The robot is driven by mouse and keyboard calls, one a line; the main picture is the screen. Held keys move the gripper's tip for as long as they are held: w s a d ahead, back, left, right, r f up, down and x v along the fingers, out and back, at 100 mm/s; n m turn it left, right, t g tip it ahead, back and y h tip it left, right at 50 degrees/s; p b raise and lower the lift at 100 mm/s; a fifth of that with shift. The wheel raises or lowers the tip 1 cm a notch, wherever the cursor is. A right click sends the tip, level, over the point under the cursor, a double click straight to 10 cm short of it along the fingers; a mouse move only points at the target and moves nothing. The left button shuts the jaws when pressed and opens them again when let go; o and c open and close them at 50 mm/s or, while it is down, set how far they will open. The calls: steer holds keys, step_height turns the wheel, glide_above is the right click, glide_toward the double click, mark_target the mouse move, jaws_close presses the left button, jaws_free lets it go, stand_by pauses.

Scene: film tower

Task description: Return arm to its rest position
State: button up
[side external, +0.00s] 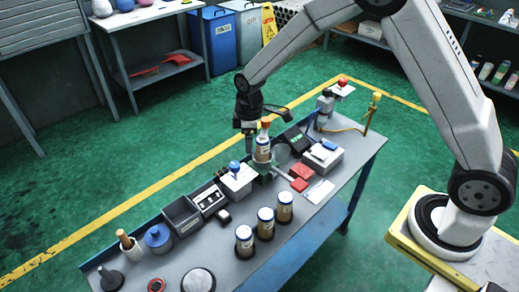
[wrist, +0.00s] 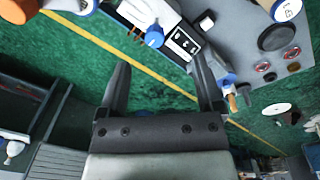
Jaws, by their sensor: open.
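My gripper (side external: 248,138) hangs above the back edge of the workbench, just left of an amber bottle (side external: 262,151) with an orange-red top that stands among the bench equipment. I cannot tell whether gripper and bottle touch. In the wrist view my gripper (wrist: 161,70) has its two dark fingers spread wide, with only green floor and a yellow line between them. Three labelled jars, one of them here (side external: 265,224), stand upright along the front of the bench.
Blue and grey bins (side external: 219,45) stand behind. Green floor (side external: 75,185) around the bench is clear.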

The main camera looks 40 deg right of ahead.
steer(key=s+d+r+m, duration=0.1)
steer(key=s+r+m, duration=0.1)
steer(key=s, duration=0.4)
steer(key=s+d+r+m+t, duration=0.1)
steer(key=s+d+m, duration=0.1)
steer(key=s+m, duration=0.2)
steer(key=s+d+r+m, duration=0.1)
steer(key=s+r+m, duration=0.1)
steer(key=s, duration=0.8)
steer(key=shift+s+d+r+m+t, duration=0.15)
steer(key=shift+d+r+m+t, duration=0.2)
steer(key=shift+m, duration=0.55)
